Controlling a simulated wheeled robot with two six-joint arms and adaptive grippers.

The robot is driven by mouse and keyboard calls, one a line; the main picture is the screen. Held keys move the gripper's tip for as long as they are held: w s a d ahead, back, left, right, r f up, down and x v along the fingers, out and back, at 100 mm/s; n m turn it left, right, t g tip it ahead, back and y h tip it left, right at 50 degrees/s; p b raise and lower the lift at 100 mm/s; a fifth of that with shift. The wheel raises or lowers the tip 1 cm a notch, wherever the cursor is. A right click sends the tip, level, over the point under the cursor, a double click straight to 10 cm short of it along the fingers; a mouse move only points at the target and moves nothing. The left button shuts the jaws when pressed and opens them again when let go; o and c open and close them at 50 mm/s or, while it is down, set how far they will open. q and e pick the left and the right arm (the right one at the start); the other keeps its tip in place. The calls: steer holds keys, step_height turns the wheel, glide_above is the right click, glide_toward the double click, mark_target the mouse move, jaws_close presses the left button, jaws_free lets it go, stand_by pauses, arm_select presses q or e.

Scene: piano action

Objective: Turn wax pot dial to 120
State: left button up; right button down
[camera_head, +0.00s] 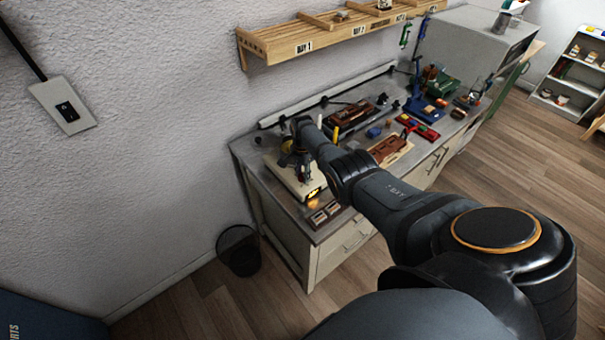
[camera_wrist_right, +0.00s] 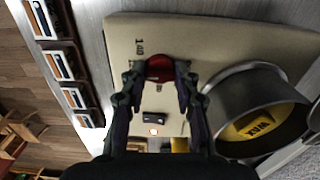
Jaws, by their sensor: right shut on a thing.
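The wax pot unit has a cream base (camera_head: 288,182) at the near left end of the bench. In the right wrist view its cream top (camera_wrist_right: 125,45) carries a red dial (camera_wrist_right: 160,66) and a round metal pot (camera_wrist_right: 260,95) with a yellow WAX label. My right gripper (camera_wrist_right: 160,78) is shut on the red dial, one finger on each side. In the head view my right gripper (camera_head: 296,168) is over the unit and hides the dial. Printed digits show beside the dial, but I cannot read its setting. My left gripper is out of view.
Small trays (camera_wrist_right: 62,64) line the bench edge beside the unit. Tools and a brown wooden part (camera_head: 388,148) lie farther along. A wooden shelf (camera_head: 330,35) hangs above.

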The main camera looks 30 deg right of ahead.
mark_target(302, 175)
steer(key=shift+w+r, duration=0.1)
stand_by(0.4)
steer(key=c, duration=1.1)
jaws_free()
steer(key=shift+o, duration=0.6)
step_height(302, 175, up, 12)
